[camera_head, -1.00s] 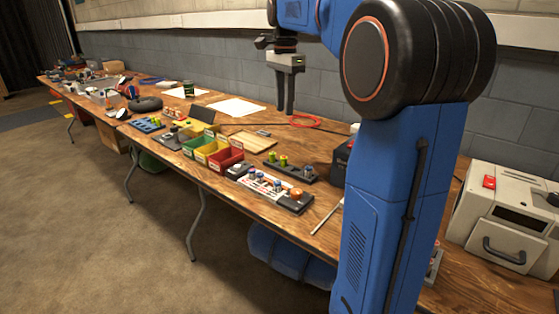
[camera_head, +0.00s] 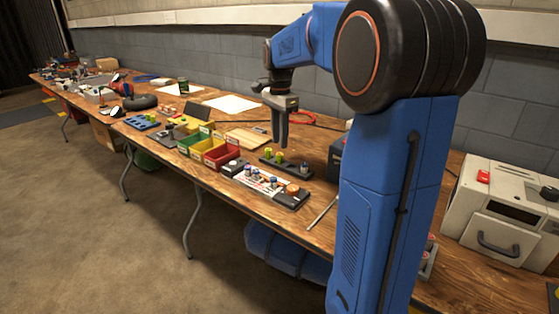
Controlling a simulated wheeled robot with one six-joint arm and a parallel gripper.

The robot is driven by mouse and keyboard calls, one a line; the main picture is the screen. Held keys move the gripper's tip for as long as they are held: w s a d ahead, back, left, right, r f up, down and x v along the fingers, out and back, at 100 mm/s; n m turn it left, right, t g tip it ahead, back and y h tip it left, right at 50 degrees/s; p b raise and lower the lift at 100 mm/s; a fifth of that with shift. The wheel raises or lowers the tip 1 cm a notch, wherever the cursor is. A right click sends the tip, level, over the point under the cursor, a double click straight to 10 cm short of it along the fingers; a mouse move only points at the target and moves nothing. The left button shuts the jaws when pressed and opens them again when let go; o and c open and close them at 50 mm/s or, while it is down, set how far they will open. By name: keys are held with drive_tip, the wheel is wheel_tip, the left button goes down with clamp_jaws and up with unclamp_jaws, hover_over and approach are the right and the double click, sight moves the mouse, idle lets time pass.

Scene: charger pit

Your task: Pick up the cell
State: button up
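My gripper (camera_head: 280,142) hangs pointing down over the bench, just above and behind a dark rack (camera_head: 297,170). Its fingers look close together from this angle, and I cannot tell whether they are open or shut. Small cylindrical cells stand in the rack, among them a yellow-green one (camera_head: 279,157). Several blue-and-white cells (camera_head: 273,182) stand in front, on a white marked panel (camera_head: 250,182). Nothing clearly shows between the fingertips. The pictures do not show which cell is meant.
Green, yellow and red bins (camera_head: 220,155) stand left of the rack. A wooden board (camera_head: 246,138) lies behind them. A beige machine (camera_head: 500,215) stands at the right. My blue arm hides part of the bench. A thin rod (camera_head: 321,213) lies near the front edge.

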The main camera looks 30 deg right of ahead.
sight(279, 154)
wheel_tip(279, 154, down, 5)
drive_tip(key=shift+w+r, duration=0.1)
idle(0.3)
clamp_jaws()
